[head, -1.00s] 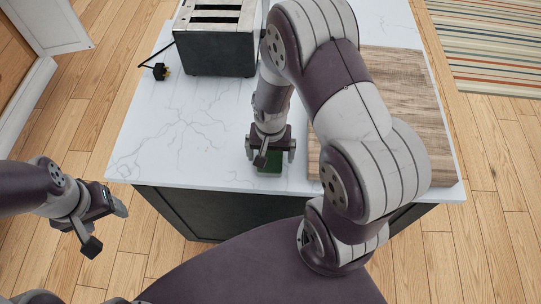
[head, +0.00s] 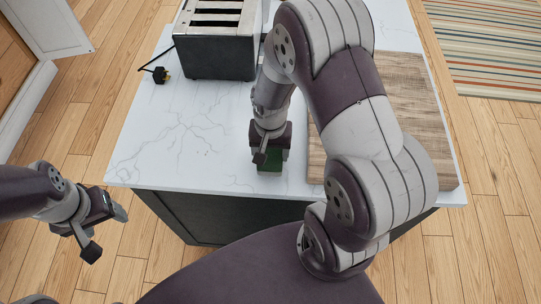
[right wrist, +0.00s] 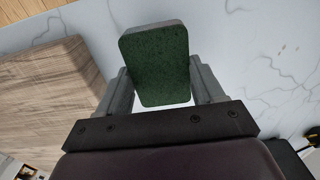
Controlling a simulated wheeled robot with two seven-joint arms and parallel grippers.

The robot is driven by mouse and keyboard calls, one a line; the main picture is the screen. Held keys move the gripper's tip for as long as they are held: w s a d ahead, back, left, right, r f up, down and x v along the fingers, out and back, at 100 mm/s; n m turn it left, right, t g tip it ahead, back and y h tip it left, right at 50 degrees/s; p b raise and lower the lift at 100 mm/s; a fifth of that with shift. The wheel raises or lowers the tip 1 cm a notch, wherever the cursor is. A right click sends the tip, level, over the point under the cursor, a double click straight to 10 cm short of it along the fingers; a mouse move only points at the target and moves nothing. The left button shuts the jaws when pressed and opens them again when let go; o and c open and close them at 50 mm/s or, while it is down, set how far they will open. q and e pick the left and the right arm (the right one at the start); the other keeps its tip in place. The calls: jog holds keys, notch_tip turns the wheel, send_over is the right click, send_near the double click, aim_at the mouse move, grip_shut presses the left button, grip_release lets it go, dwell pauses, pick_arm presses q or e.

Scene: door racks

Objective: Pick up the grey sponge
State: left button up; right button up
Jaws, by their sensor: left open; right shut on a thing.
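A small sponge (head: 270,164) with a dark green face is at the front of the white marble-look counter (head: 185,150). In the right wrist view the green face (right wrist: 157,62) fills the gap between the two fingers (right wrist: 158,90). I cannot tell whether the sponge is clear of the counter. My left gripper (head: 106,232) is open and empty, off the counter's left front corner.
A toaster (head: 220,48) with a black plug and cord (head: 160,74) stands at the back left of the counter. A wooden board (head: 417,115) lies at the right, beside my right arm. The counter's left front area is clear. A striped rug (head: 490,50) is on the floor.

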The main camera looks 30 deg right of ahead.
jog(key=s+d+r, duration=0.5)
jog(key=s+r, duration=0.3)
jog(key=s, duration=0.2)
jog(key=shift+s+d+r, duration=0.15)
jog(key=shift+s, duration=0.1)
jog(key=shift+o, duration=1.2)
jog(key=shift+r, duration=0.1)
jog(key=shift+c, duration=0.5)
